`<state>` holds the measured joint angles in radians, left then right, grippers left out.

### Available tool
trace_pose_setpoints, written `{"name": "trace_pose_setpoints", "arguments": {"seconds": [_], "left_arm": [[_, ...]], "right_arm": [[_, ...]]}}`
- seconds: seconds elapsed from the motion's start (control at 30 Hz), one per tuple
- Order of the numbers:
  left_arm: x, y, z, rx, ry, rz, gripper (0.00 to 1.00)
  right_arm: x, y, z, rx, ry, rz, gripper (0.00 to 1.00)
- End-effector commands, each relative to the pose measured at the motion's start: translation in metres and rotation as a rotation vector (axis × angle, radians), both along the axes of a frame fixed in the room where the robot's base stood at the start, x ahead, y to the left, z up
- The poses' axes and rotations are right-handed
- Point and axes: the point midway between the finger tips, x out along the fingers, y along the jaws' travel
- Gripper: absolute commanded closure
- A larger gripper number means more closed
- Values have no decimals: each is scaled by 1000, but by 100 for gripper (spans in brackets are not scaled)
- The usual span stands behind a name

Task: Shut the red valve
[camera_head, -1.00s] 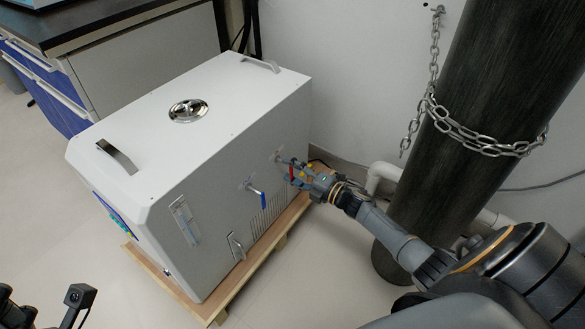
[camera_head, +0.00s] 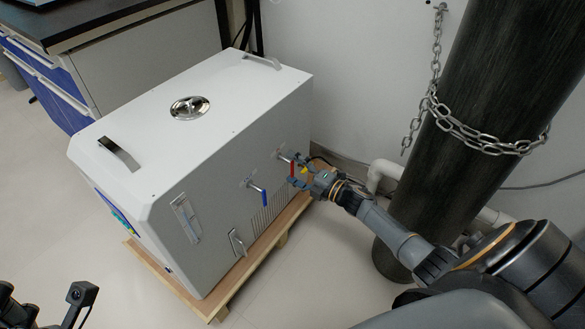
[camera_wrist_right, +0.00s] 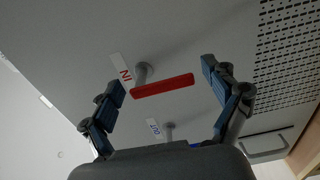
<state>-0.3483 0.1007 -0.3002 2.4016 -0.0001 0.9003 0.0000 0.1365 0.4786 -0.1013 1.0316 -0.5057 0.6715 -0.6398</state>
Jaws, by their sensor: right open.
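The red valve handle (camera_head: 292,168) sticks out of the side of the white distiller (camera_head: 215,150), near its far end. In the right wrist view the red handle (camera_wrist_right: 162,86) lies between my open fingers, on a grey stem beside a label reading IN. My right gripper (camera_head: 297,171) is open at the handle. In the wrist view both fingers (camera_wrist_right: 172,92) stand clear of the handle's ends, with gaps on both sides. Only dark parts of my left arm show at the bottom left; its fingers cannot be made out.
A blue valve handle (camera_head: 264,198) sits left of the red one, and the OUT label (camera_wrist_right: 154,128) shows in the wrist view. The distiller stands on a wooden pallet (camera_head: 225,297). A dark column (camera_head: 470,120) with a chain stands right of it, near white pipes (camera_head: 382,174).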

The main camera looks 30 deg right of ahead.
Motion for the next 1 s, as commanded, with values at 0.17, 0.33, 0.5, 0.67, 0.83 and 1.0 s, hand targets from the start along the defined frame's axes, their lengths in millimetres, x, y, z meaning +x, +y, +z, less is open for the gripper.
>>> {"name": "trace_pose_setpoints", "arguments": {"seconds": [0.17, 0.33, 0.5, 0.67, 0.83, 1.0], "left_arm": [[0, 1, 1, -2, -1, 2, 41], [0, 0, 0, -1, 2, 1, 41], [1, 0, -1, -1, 2, 1, 41], [1, 0, -1, 0, 3, 0, 41], [1, 0, -1, 0, 3, 0, 41], [1, 0, -1, 0, 3, 0, 41]], "right_arm": [[-3, -1, -1, -1, 2, 0, 12], [-25, -10, -2, -2, 3, 1, 12], [-60, -24, -2, -3, 5, 1, 12], [-88, -36, -1, -2, 4, 1, 12], [-106, -44, -1, 1, 1, 0, 12], [-111, -46, 0, 0, 0, 1, 12]]}}
